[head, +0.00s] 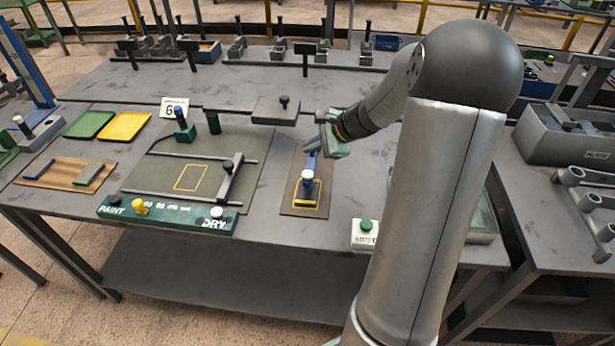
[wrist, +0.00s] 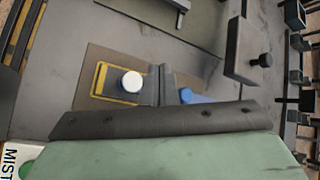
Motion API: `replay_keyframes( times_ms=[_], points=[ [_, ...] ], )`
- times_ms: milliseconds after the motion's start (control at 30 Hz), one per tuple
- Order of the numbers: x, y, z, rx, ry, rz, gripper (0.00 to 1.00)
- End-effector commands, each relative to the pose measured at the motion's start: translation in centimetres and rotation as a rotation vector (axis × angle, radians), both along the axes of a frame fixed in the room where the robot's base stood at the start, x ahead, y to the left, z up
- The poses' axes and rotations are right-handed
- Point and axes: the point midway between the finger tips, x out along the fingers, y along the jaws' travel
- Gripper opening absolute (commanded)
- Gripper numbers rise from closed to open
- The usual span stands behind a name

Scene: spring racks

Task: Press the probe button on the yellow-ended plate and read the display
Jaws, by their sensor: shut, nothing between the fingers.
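The plate has a yellow end (head: 306,196) toward the table front and a blue part (head: 311,160) at the back, on a brown mat. A round white-topped knob (head: 307,175) stands by the yellow end; it shows clearly in the wrist view (wrist: 132,81), with the yellow end (wrist: 103,78) beside it. My gripper (head: 314,143) is over the blue part, behind the white knob. In the wrist view my shut, empty fingers (wrist: 161,85) appear between the white knob and the blue part (wrist: 202,98), apart from the knob. I cannot tell which part shows a reading.
A green board (head: 165,215) marked PAINT and DRY carries small markings too fine to read. A white card (head: 174,108) shows a 6. A white box with a green button (head: 366,228) stands front right. A grey block with a black knob (head: 277,109) is at the back.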

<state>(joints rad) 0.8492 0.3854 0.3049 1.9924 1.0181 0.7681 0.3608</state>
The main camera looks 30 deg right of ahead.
Motion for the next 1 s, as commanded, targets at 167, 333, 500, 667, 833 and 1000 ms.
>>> replay_keyframes(
  times_ms=[167, 333, 500, 667, 833, 1000],
  points=[
    [0.0, 0.0, -3.3, 0.001, 0.002, -0.001, 0.0],
    [0.0, 0.0, -5.6, -0.001, 0.001, 0.0, 0.0],
    [0.0, 0.0, -6.3, -0.001, 0.001, 0.0, 0.0],
    [0.0, 0.0, -6.3, -0.001, 0.0, -0.001, 0.0],
    [0.0, 0.0, -6.2, -0.001, 0.0, -0.001, 0.0],
    [0.0, 0.0, -6.2, -0.001, 0.0, -0.001, 0.0]
  ],
)
